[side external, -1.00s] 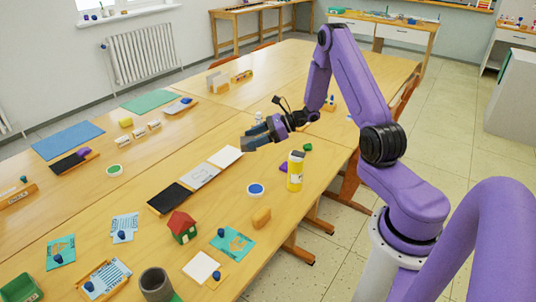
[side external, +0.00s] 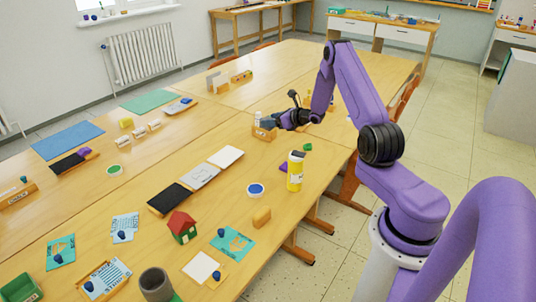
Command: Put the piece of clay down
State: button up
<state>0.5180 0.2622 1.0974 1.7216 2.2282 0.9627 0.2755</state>
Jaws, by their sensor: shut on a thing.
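My gripper (side external: 267,125) is low over the middle of the long table, at its far half, just behind a small wooden holder (side external: 263,133). Its fingers are small and dark here. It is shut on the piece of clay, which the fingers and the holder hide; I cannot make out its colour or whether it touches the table. A small purple piece (side external: 283,168) lies left of the yellow bottle. A green piece (side external: 308,147) lies behind that bottle, and a tan block (side external: 261,217) lies nearer the camera.
The yellow bottle (side external: 295,171) stands upright near the table's right edge. A white bottle (side external: 257,118) stands close to my gripper. Black, grey and white tiles (side external: 226,157) lie to the left of the holder. The wooden table (side external: 200,130) has bare room left of the gripper.

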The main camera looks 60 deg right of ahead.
jog(key=shift+f, duration=6.2)
jog(key=shift+f, duration=0.1)
jog(key=o, duration=1.2)
jog(key=shift+c, duration=0.2)
jog(key=v, duration=1.2)
jog(key=shift+r, duration=0.2)
